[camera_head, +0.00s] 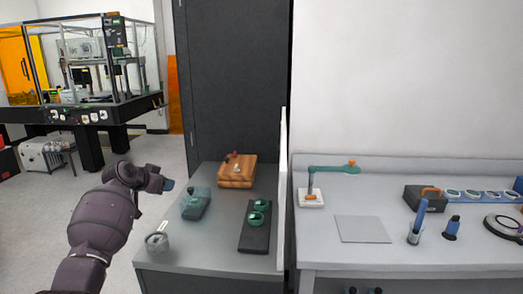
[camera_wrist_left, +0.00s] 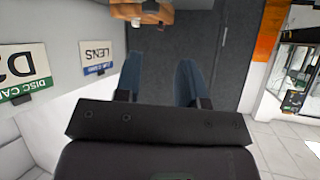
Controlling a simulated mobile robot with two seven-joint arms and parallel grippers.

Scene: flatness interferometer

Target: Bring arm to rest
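My left arm comes in from the left in the head view, held up beside the left grey bench (camera_head: 210,262). Its gripper (camera_head: 167,185) is small there, near the bench's left edge. In the left wrist view, the two blue fingers of the left gripper (camera_wrist_left: 159,75) stand apart with nothing between them. My right gripper is in neither view.
The left bench carries a teal-topped device (camera_head: 195,205), a dark tray with two green-rimmed round parts (camera_head: 256,240) and a grey cylinder (camera_head: 157,243). A white partition (camera_head: 282,190) divides it from the right bench (camera_head: 335,258), which holds a green-armed lamp (camera_head: 335,170).

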